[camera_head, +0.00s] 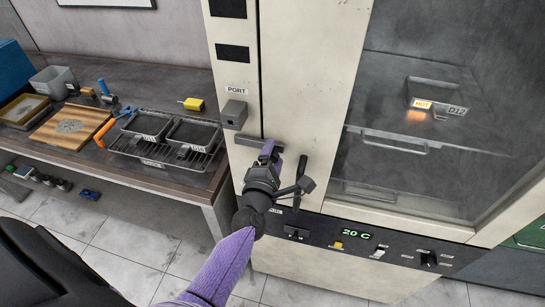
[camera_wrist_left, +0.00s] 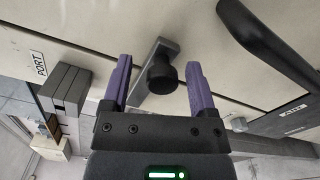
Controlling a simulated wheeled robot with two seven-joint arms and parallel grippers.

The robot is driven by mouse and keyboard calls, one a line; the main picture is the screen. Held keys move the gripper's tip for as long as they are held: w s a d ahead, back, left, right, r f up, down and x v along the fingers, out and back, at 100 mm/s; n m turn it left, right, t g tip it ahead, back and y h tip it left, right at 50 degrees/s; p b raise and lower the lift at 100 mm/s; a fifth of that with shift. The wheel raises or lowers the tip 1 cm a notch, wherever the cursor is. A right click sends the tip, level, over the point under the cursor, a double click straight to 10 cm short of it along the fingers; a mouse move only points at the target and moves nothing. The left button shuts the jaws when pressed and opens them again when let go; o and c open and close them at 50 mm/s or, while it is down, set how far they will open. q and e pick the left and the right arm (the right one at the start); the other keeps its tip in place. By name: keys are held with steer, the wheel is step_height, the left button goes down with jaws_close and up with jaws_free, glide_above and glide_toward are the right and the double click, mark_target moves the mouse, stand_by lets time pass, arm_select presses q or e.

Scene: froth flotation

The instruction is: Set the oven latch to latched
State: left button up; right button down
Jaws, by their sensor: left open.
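The oven latch (camera_head: 245,140) is a grey bar on the pale oven front, lying nearly level across the seam beside the door, below the PORT label. Its dark round knob (camera_wrist_left: 162,76) shows in the left wrist view, with the grey bar (camera_wrist_left: 143,100) behind it. My left gripper (camera_head: 268,150) is at the latch, open, and hides part of it in the head view. In the left wrist view my left gripper's purple fingers (camera_wrist_left: 157,88) stand on either side of the knob, with gaps showing. My right gripper is not in view.
The black door handle (camera_wrist_left: 265,42) is close to the right of my left gripper. A grey port box (camera_head: 234,114) sits to the left of the latch. A control panel (camera_head: 350,240) reading 20 C is below. A bench (camera_head: 190,178) with trays stands left.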

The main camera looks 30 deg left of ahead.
arm_select(q)
steer(key=v, duration=1)
steer(key=shift+b, duration=0.3)
